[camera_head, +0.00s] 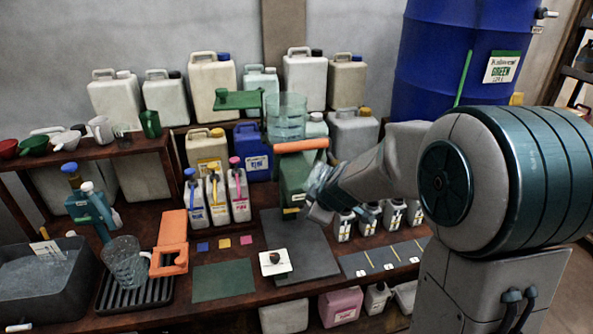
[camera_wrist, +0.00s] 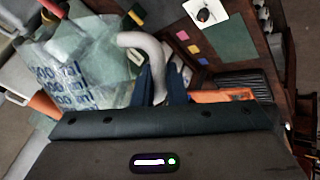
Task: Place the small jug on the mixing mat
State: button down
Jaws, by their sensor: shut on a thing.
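My gripper (camera_wrist: 158,98) is shut on the pale curved handle of a small clear jug (camera_wrist: 75,65). Blue ml markings show on the jug's side in the wrist view. In the head view the jug (camera_head: 317,183) is a bluish clear shape at the arm's end, partly hidden by my gripper, in front of the green stirrer stand. A plain dark green mat (camera_head: 222,281) lies bare on the bench front, left of and below my gripper; it also shows in the wrist view (camera_wrist: 230,38). The frames do not label it as the mixing mat.
A larger clear jug (camera_head: 125,265) stands on a black drip tray (camera_head: 110,299). A clear vat (camera_head: 286,112) stands above the orange band. Small bottles (camera_head: 215,196) line the back.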

jog(key=s+d+f+m+h, duration=0.1)
jog(key=d+f+m, duration=0.1)
jog(key=f, duration=0.5)
jog(key=d+f+m+h, duration=0.1)
jog(key=d+f, duration=0.4)
jog(key=f, duration=0.1)
jog(key=shift+s+f+m+h, duration=0.3)
jog(key=shift+s+f+m, duration=0.05)
jog(key=shift+s+m, duration=0.05)
